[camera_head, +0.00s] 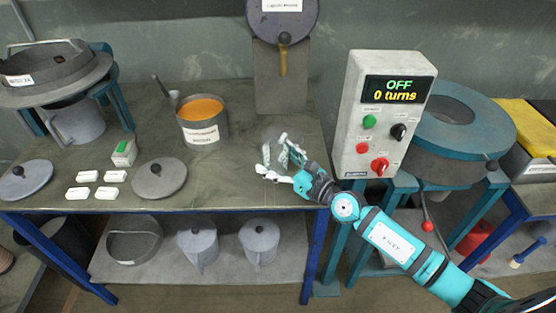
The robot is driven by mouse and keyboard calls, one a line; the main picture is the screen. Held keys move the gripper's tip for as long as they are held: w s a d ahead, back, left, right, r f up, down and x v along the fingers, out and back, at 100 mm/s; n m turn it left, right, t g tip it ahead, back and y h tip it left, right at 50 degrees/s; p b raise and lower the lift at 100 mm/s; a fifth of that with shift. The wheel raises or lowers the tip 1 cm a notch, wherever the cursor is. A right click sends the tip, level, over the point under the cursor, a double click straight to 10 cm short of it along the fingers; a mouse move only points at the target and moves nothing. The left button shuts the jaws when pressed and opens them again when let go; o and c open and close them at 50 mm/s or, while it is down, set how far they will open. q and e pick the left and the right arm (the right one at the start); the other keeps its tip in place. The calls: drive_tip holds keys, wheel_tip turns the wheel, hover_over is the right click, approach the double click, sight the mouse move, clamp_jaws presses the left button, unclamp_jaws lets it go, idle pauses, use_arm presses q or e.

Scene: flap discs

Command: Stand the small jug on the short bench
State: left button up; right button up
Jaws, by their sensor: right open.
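My right gripper (275,160) is open above the right part of the long table (235,155), its pale fingers spread. Just behind the fingers is a faint grey round shape (279,132), partly hidden; I cannot tell what it is. Two small grey lidded jugs, a left one (198,246) and a right one (260,243), stand upright on the lower shelf, below and apart from the gripper. A larger grey jug (76,124) stands under the sieve at the left. I cannot tell which jug the task names. A blue-framed bench (520,200) is at the right edge, possibly the short bench. My left gripper is not in view.
An orange-filled pot (201,118), a grey lid (159,179), another lid (26,179) and several white blocks (105,192) lie on the table. A control box (383,115) reading OFF and a teal machine (462,125) stand right. The table's middle front is clear.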

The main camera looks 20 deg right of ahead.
drive_tip(key=shift+r, duration=0.15)
drive_tip(key=b+v, duration=0.3)
drive_tip(key=v, duration=0.8)
drive_tip(key=shift+s+d+f, duration=0.1)
drive_tip(key=shift+f, duration=0.15)
drive_tip(key=shift+s+d+r, duration=0.15)
drive_tip(key=shift+s+r, duration=0.1)
drive_tip(key=shift+s, duration=0.1)
